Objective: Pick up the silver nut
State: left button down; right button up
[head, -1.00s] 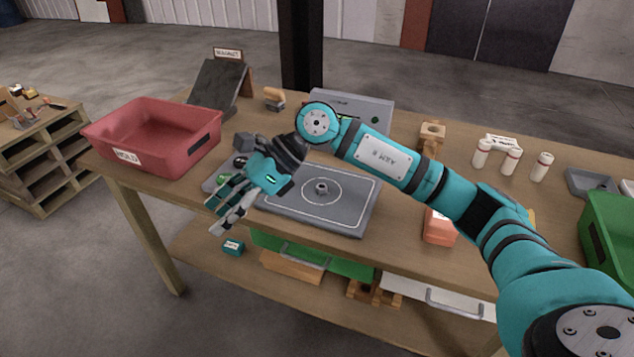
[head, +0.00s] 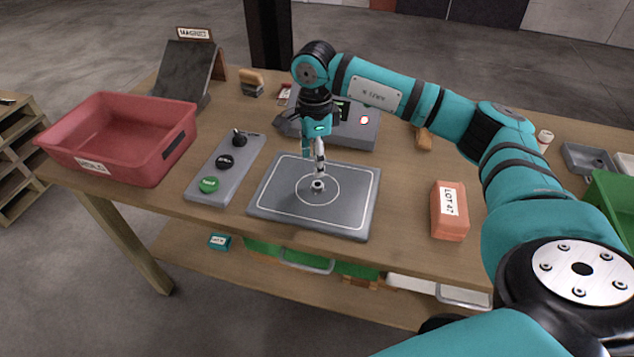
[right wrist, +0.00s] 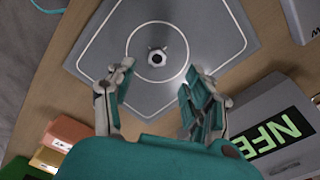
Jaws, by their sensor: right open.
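The silver nut (head: 317,186) lies on the grey plate (head: 268,208), inside the marked circle. In the right wrist view the nut (right wrist: 157,57) shows as a small silver ring with a dark hole, ahead of the fingertips. My right gripper (head: 319,170) points down over the plate, just above the nut. In the right wrist view the right gripper (right wrist: 158,78) has its two fingers spread apart with nothing between them. Whether the fingertips are level with the nut is hard to tell. My left gripper is not in view.
A red bin (head: 110,170) stands at the left. A control strip with several knobs and buttons (head: 196,192) lies left of the plate. A grey device (head: 362,133) stands behind the plate. An orange box (head: 449,225) stands to the right, with bare table between.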

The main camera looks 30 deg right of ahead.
aim_at(316, 184)
notch_tip(316, 184, down, 2)
jog(key=shift+s, duration=0.1)
notch_tip(316, 184, down, 4)
jog(key=shift+s+f+p, duration=0.1)
jog(key=shift+f+p, duration=0.1)
jog(key=shift+p, duration=0.75)
jog(key=shift+f, duration=0.3)
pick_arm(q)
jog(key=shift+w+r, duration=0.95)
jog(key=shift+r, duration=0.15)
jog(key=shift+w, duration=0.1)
pick_arm(e)
jog(key=shift+c, duration=0.4)
grip_shut()
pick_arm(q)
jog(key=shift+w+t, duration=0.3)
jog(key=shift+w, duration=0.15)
